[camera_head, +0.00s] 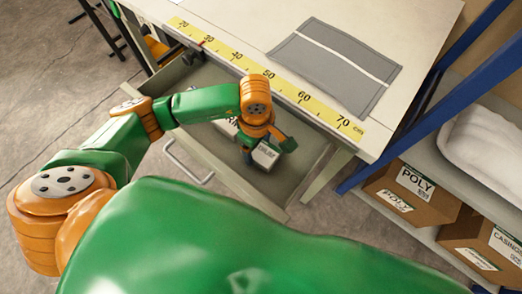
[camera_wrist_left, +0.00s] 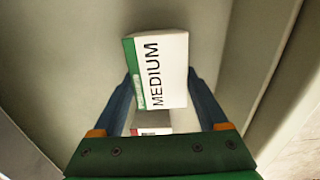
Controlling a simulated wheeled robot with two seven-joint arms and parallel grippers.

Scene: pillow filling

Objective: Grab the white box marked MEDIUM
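The white box marked MEDIUM (camera_wrist_left: 160,68) has a green edge and lies in the open drawer. It shows in the head view as a small white box (camera_head: 265,155), partly covered by my gripper. My left gripper (camera_head: 268,149) reaches down into the drawer over it. In the left wrist view its two blue fingers (camera_wrist_left: 159,84) are spread, one on each side of the box. Whether they touch its sides I cannot tell. My right gripper is in neither view.
A second white box (camera_head: 228,127) lies in the drawer, partly hidden by my arm. The drawer (camera_head: 210,160) sits under a table with a yellow ruler (camera_head: 269,75) and grey mat (camera_head: 335,65). Shelves at right hold cardboard boxes (camera_head: 412,192).

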